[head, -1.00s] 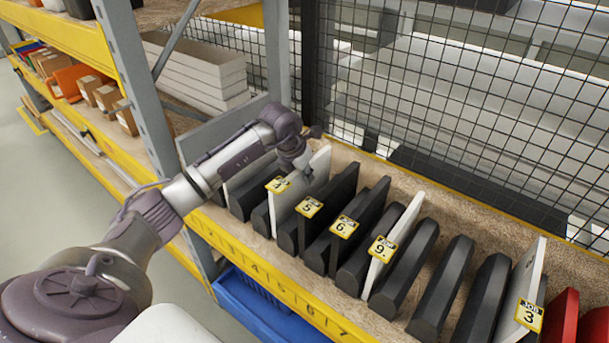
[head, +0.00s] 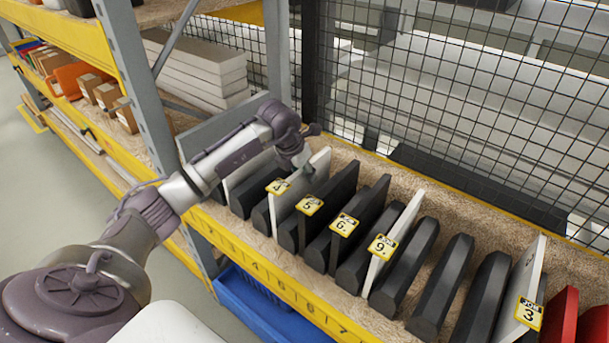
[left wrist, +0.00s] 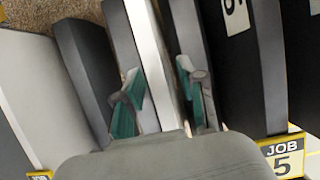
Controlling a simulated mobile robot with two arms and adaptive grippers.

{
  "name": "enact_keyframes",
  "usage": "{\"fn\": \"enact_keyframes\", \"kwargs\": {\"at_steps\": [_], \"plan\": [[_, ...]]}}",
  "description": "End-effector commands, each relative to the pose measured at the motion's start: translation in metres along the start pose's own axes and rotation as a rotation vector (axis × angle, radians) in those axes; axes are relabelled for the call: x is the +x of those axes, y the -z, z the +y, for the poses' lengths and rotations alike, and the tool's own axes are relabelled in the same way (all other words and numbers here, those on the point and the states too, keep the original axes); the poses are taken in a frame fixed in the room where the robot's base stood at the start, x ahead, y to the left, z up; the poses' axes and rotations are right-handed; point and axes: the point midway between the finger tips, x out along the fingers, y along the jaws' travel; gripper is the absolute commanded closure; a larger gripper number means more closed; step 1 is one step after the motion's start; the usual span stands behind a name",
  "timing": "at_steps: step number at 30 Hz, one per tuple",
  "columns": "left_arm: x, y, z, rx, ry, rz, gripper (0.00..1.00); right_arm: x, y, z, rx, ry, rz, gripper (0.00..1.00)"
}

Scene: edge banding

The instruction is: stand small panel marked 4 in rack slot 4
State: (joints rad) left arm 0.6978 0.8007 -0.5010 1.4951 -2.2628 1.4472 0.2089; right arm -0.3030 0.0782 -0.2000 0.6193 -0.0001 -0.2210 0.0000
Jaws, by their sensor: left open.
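The white panel with the yellow tag 4 (head: 308,188) stands upright on edge among dark dividers in the rack, its tag facing the front. My left gripper (head: 302,162) is at the panel's upper back part, with its arm reaching in from the left. In the left wrist view the open fingers (left wrist: 160,95) sit on either side of the pale panel (left wrist: 152,62), with gaps visible. Small numbers run along the rack's yellow front edge (head: 262,280); which number lines up with this panel is hard to tell. My right gripper is not in view.
Dark dividers (head: 345,245) stand close on both sides. A wire mesh (head: 440,110) closes the back; a grey shelf post (head: 135,90) rises at left.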

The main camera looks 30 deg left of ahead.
Motion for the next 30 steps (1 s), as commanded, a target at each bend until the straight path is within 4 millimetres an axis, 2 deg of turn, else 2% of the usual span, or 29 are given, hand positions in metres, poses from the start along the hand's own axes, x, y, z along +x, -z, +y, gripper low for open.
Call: {"fn": "enact_keyframes", "kwargs": {"at_steps": [9,15,20,30], "plan": [[-0.067,0.0,0.001,0.002,-0.003,-0.004,0.6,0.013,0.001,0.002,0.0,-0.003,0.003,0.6],[-0.096,0.0,0.0,0.001,-0.001,-0.002,0.6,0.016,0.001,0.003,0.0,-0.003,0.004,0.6],[-0.105,0.001,0.0,0.0,-0.001,0.0,0.6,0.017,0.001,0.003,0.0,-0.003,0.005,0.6],[-0.106,0.0,0.0,0.0,0.0,0.001,0.6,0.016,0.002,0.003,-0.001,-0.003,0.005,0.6]]}}
